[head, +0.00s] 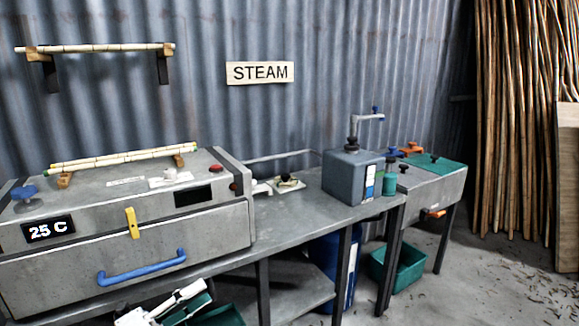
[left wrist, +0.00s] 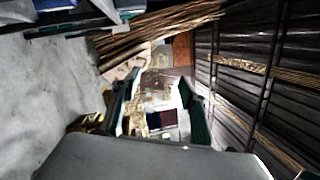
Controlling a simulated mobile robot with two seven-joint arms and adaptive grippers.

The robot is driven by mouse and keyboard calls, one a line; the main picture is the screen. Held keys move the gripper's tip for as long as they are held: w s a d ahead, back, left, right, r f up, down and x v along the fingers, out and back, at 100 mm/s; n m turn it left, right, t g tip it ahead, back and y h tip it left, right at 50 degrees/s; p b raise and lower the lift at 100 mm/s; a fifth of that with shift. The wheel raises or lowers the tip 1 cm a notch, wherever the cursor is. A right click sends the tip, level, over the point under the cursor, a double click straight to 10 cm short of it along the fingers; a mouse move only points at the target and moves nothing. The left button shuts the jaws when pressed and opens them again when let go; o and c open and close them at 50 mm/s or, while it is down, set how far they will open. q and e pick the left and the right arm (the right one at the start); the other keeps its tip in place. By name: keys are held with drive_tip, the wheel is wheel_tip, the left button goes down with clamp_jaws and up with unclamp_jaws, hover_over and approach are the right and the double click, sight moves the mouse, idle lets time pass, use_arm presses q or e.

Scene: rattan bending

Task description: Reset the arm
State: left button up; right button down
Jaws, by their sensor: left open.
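My left gripper (head: 190,304) shows at the bottom edge of the head view, partly cut off, low in front of the steam box and its bench. My right gripper is in neither view.
The steam box (head: 190,228) has a blue handle (head: 142,267) and a "25 C" display. Cane lies on its lid. A grey tank (head: 352,177) stands on the bench. A teal bin (head: 397,268) is underneath.

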use_arm(q)
drive_tip(key=s+f+n+g+y, duration=0.2)
drive_tip(key=s+f+n+y, duration=1.1)
drive_tip(key=s+f+n, duration=1.2)
wheel_tip(320, 180, down, 5)
drive_tip(key=n, duration=0.2)
drive_tip(key=shift+s+r+n+y, duration=0.2)
drive_tip(key=shift+s+n+y, duration=0.1)
drive_tip(key=shift+n, duration=0.1)
drive_tip(key=c, duration=0.4)
drive_tip(key=shift+w+d, duration=0.1)
drive_tip(key=shift+w, duration=0.05)
drive_tip(key=shift+c, duration=0.2)
